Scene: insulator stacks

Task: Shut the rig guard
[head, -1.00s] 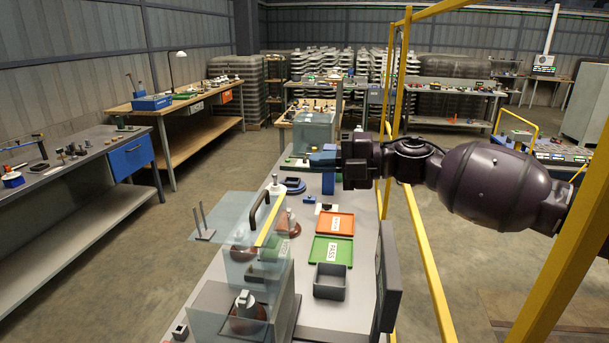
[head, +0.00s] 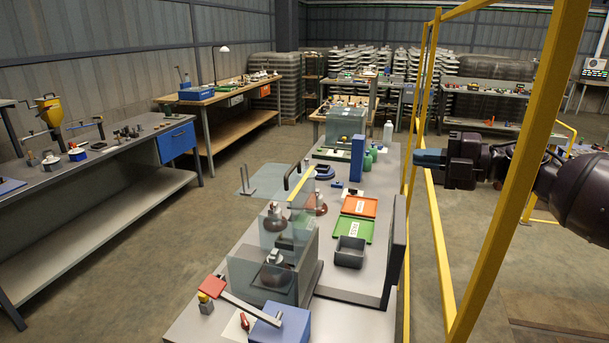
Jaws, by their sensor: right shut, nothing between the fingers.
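The rig (head: 307,263) stands on the near part of the long grey bench, with a grey body and clear guard panels (head: 277,236). A black curved handle (head: 287,178) and a yellow strip (head: 301,187) stand at the guard's far upper side. One clear panel (head: 244,180) sticks out to the left, so the guard looks open, though its exact pose is hard to read. Brown insulators (head: 273,222) show through the clear panels. My right gripper (head: 418,158) is shut and empty, with blue fingertips, well right of the handle and apart from it. My left gripper is out of view.
Yellow frame posts (head: 445,265) rise right of the bench, near my right arm. A dark upright panel (head: 393,250), a grey bin (head: 350,252), a green tray (head: 353,227) and an orange tray (head: 360,206) sit right of the rig. A red-ended lever (head: 212,286) lies in front.

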